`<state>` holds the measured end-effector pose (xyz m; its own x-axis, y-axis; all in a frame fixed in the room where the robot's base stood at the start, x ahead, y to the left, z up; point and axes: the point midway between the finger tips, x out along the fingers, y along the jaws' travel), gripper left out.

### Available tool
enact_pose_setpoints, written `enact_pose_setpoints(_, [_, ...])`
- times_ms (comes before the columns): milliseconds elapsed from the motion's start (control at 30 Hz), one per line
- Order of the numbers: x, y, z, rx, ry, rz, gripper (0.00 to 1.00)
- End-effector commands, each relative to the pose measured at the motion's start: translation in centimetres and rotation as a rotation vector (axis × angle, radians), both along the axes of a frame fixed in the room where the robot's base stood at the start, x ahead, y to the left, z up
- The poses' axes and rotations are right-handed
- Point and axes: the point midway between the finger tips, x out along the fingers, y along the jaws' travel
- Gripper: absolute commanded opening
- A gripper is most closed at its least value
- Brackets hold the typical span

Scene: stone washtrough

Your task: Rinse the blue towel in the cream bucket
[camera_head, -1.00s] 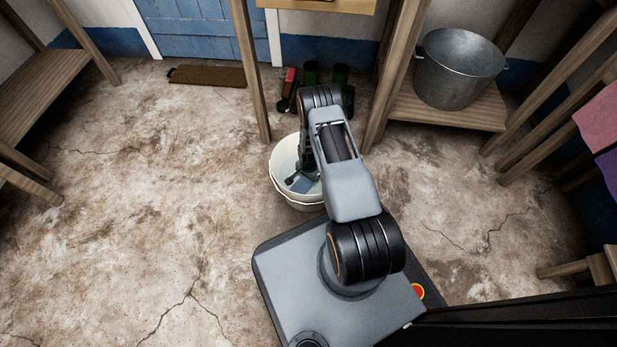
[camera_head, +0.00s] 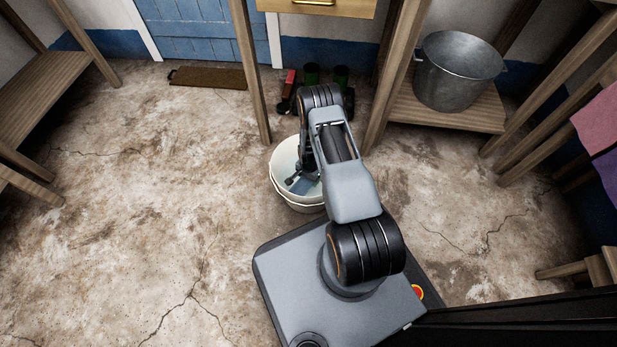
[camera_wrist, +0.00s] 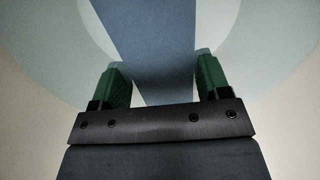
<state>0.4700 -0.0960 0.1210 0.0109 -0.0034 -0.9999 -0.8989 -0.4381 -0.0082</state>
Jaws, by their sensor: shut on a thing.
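The cream bucket (camera_head: 284,160) stands on the floor in front of my base, partly hidden by my arm. In the wrist view its pale inside (camera_wrist: 270,60) fills the picture around my gripper. The blue towel (camera_wrist: 155,45) hangs as a flat strip between the green fingers of my gripper (camera_wrist: 165,85) and runs down into the bucket. In the head view a small bit of the blue towel (camera_head: 302,186) shows inside the bucket. My gripper is shut on the towel, with its fingers inside the bucket's opening. The towel's lower end is not clear.
A metal tub (camera_head: 457,75) sits on a low wooden shelf at the right. Dark boots (camera_head: 312,75) stand behind the bucket. A brown doormat (camera_head: 207,77) lies by the blue door. Wooden posts stand near the bucket. The cracked floor at left is clear.

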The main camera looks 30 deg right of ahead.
Motion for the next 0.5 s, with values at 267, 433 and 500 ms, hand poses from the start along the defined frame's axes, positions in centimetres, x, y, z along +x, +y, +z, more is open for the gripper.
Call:
enact_pose_setpoints(267, [0.0,0.0,0.0,0.0,-0.001,0.0,0.36])
enact_pose_setpoints(433, [0.0,0.0,-0.7,0.0,0.0,0.0,0.36])
enact_pose_setpoints(500, [0.0,0.0,-1.2,0.0,0.0,0.0,0.36])
